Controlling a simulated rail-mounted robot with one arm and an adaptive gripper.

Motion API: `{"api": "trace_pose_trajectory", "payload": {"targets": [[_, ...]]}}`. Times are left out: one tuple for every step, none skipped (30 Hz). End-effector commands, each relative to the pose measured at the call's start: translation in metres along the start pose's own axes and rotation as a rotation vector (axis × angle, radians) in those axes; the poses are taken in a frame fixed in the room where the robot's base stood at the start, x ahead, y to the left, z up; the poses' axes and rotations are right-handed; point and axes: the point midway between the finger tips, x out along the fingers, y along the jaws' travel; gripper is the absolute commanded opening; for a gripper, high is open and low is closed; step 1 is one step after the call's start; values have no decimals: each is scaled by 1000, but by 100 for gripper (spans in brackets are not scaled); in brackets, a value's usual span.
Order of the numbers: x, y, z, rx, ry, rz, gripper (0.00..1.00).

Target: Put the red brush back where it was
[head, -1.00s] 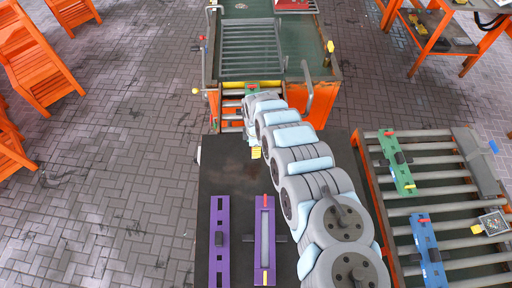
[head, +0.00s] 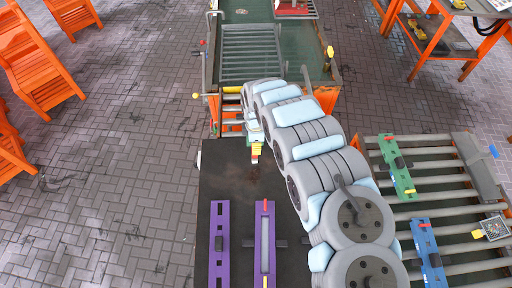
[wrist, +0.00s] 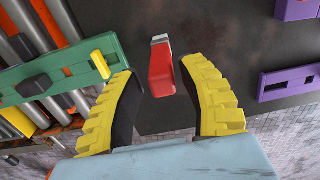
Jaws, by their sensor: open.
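The red brush (wrist: 163,76), a red block with a grey end, shows in the wrist view over the dark tabletop. It is between and slightly beyond my gripper's (wrist: 168,100) two yellow fingers, with visible gaps on both sides. My gripper is open and not closed on it. In the head view my gripper's yellow fingertips (head: 257,149) are near the far edge of the dark table (head: 228,175); the brush is too small there to tell clearly. I cannot tell whether it touches the table.
A green slotted bar with a yellow piece (wrist: 103,70) lies close left of the fingers in the wrist view, over rollers. Purple slotted bars (head: 219,255) (wrist: 290,82) lie on the dark table. A roller rack (head: 455,210) with green and blue bars stands right.

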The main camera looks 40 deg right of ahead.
Motion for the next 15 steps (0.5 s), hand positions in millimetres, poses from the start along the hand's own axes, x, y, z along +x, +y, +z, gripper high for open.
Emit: {"api": "trace_pose_trajectory", "payload": {"targets": [[-5, 0, 0, 0, -1, 0, 41], [-7, 0, 0, -1, -1, 0, 41], [-11, 0, 0, -1, -2, 0, 41], [-14, 0, 1, -1, -2, 0, 41], [-17, 0, 1, 0, -3, 0, 41], [-21, 0, 1, -1, -3, 1, 41], [-24, 0, 1, -1, -3, 1, 41], [-26, 0, 1, -1, -2, 0, 41], [-30, 0, 0, -1, -1, 1, 41], [-33, 0, 1, -1, -1, 1, 41], [-36, 0, 1, 0, -1, 2, 41], [-40, 1, 1, 1, -1, 3, 41], [-43, 1, 1, 1, -2, 3, 41], [-46, 1, 1, 0, -2, 3, 41], [-49, 1, 1, 0, -2, 2, 41]]}}
